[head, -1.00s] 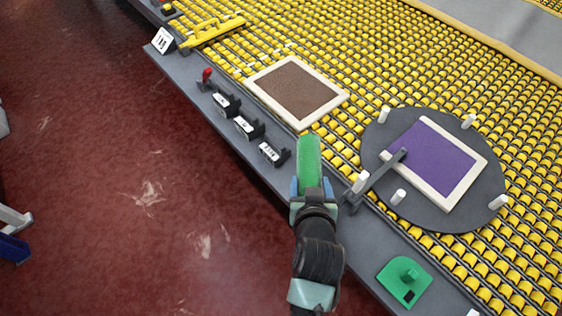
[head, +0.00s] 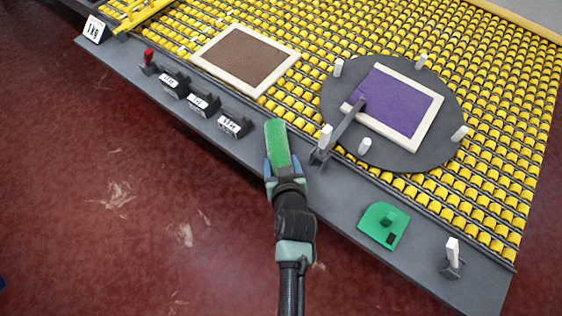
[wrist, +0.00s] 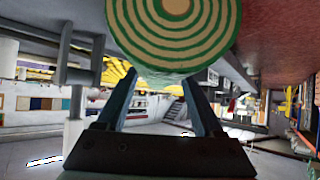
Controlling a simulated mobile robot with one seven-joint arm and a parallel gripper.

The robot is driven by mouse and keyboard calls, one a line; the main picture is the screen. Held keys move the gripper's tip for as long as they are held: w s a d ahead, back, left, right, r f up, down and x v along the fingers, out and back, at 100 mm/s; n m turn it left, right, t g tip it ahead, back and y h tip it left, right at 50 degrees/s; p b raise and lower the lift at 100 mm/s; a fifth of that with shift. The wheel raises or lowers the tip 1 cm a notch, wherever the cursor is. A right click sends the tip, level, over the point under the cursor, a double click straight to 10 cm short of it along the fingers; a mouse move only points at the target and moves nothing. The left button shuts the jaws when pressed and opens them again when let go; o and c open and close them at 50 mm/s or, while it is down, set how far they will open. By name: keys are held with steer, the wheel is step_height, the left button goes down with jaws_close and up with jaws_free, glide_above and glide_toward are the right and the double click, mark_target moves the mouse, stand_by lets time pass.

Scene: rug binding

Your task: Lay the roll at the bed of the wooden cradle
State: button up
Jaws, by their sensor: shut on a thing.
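My gripper (head: 279,168) is shut on a green roll (head: 276,141), held above the grey front ledge. In the wrist view the roll's end (wrist: 175,25) shows green and cream rings between my fingers (wrist: 160,105). I cannot make out a wooden cradle for certain in any view.
A dark round plate (head: 340,105) with white pegs carries a purple cream-edged rug (head: 400,105). A brown cream-edged rug (head: 240,58) lies on the yellow roller bed (head: 500,110). Black labelled holders (head: 203,105), a red-knobbed lever (head: 149,57) and a green plate (head: 384,226) sit along the ledge (head: 330,195).

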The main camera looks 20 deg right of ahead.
steer(key=o, duration=1.5)
steer(key=shift+f, duration=0.1)
